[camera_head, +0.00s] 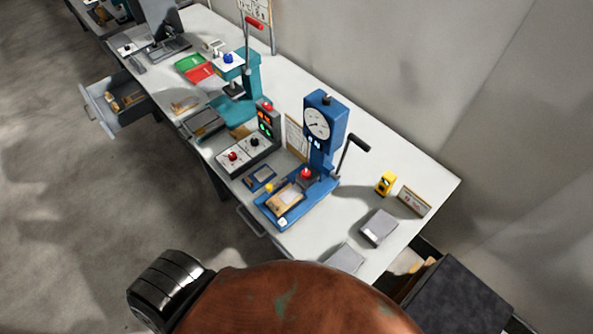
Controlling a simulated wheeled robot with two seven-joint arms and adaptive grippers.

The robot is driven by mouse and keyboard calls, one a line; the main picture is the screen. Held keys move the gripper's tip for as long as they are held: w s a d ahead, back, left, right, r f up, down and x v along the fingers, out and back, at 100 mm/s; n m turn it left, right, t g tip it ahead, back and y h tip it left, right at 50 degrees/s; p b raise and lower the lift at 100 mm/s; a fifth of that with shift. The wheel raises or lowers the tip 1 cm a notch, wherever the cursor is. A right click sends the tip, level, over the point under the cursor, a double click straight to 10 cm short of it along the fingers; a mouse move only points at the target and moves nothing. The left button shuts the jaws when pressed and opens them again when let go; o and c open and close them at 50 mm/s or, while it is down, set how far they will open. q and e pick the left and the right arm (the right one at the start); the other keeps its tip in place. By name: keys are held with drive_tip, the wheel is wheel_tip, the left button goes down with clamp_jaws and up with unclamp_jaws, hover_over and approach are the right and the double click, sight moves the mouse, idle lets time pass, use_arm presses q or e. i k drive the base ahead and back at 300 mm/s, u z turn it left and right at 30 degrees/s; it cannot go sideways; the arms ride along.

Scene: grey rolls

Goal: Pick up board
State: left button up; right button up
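A tan, flat piece that may be the board (286,197) lies on the base of a blue press (323,125) with a round dial and a black lever. A small blue-framed flat piece (261,177) lies on the white table beside the press base; I cannot tell whether it is also a board. Neither of my grippers is in view. What either gripper holds cannot be seen.
The white table (420,178) runs diagonally along the wall. A control box (245,152), a teal press (250,75), a grey box (378,228) and a yellow device (386,184) stand on it. A drawer (118,103) is open at left. A dark box (455,295) stands at lower right.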

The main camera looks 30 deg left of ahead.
sight(284, 199)
drive_tip(key=z, duration=2)
drive_tip(key=k, duration=1.6)
drive_tip(key=u, duration=1)
drive_tip(key=i, duration=0.5)
